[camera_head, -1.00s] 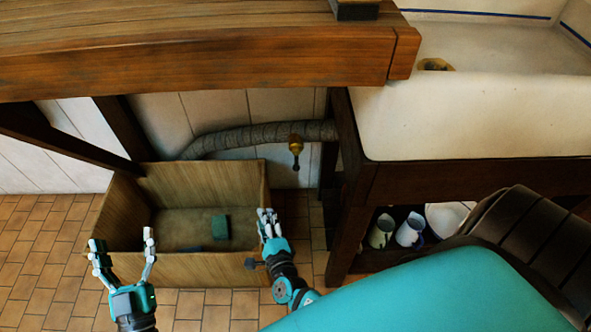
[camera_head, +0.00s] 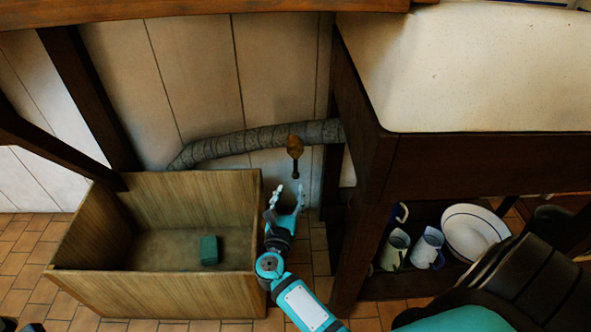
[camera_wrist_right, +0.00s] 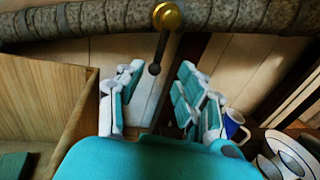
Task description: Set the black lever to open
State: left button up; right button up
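The black lever (camera_wrist_right: 161,50) hangs down from a round brass fitting (camera_wrist_right: 168,16) on a grey wrapped pipe (camera_wrist_right: 100,20) along the wall. In the head view the lever (camera_head: 295,168) points almost straight down below the brass fitting (camera_head: 295,146). My right gripper (camera_head: 287,194) is open, just below the lever and apart from it. In the right wrist view its fingers (camera_wrist_right: 152,85) stand to either side of the lever's line, with the lever tip between and beyond them.
A wooden box (camera_head: 160,290) with a green block (camera_head: 209,250) in it stands left of my right arm.

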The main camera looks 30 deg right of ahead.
aim_at(295, 170)
jog(key=b+x, duration=0.2)
jog(key=x, duration=0.8)
jog(key=shift+w+d, duration=0.25)
jog(key=shift+w, duration=0.1)
grip_shut()
jog(key=shift+f, duration=0.15)
